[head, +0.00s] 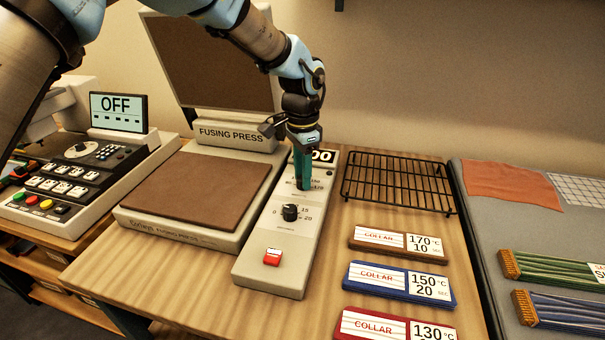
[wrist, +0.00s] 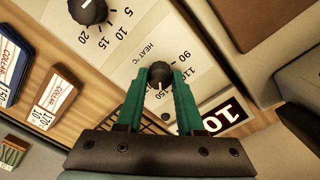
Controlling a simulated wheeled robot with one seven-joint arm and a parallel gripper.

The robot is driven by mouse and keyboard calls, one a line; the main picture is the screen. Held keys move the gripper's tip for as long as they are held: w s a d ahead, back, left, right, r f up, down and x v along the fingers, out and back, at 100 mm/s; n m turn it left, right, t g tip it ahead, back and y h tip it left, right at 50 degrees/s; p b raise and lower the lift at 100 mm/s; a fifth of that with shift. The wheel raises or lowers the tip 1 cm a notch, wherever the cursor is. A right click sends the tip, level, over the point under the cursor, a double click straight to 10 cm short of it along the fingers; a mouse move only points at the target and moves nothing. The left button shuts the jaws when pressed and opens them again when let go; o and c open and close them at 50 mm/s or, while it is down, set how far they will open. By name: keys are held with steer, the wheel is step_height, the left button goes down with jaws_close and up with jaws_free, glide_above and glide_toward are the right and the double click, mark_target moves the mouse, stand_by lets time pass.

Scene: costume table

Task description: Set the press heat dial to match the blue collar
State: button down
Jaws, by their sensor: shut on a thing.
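The heat dial (wrist: 160,74) is a small black knob with a light pointer mark, on the pale control panel marked HEAT °C. My gripper (wrist: 160,82) has its green fingers closed on both sides of it. In the head view my gripper (head: 303,184) points down at the panel and hides the dial. The pointer's exact setting cannot be read. The blue collar card (head: 399,283) reads 150 °C, 20 sec.
A second black dial (head: 290,212) and a red switch (head: 272,257) are nearer on the panel. The fusing press (head: 190,190) stands open at left. Brown (head: 397,243) and red (head: 396,325) collar cards and a wire rack (head: 398,181) lie at right.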

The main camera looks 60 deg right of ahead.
steer(key=c, duration=0.5)
jaws_free()
step_height(320, 180, up, 11)
steer(key=b, duration=0.2)
steer(key=shift+f+b, duration=0.1)
steer(key=shift+b, duration=0.25)
steer(key=w+a+f+n, duration=0.2)
steer(key=w+a+n, duration=0.8)
steer(key=w+a, duration=1.4)
steer(key=w+a+f+n+t, duration=0.1)
steer(key=a+n, duration=0.2)
steer(key=a, duration=0.6)
steer(key=w+a+f+n, duration=0.1)
steer(key=w+a+n, duration=0.15)
steer(key=a, duration=0.55)
steer(key=s+a+n, duration=0.2)
steer(key=a, duration=0.3)
steer(key=s+a+f+n, duration=0.1)
steer(key=s+a+n, duration=0.1)
steer(key=a, duration=0.4)
steer(key=s+a+f+n, duration=0.1)
steer(key=s+a+n, duration=0.1)
steer(key=a, duration=0.3)
steer(key=shift+s+a+n+t, duration=0.1)
steer(key=shift+a+n+t, duration=0.25)
steer(key=shift+n, duration=0.4)
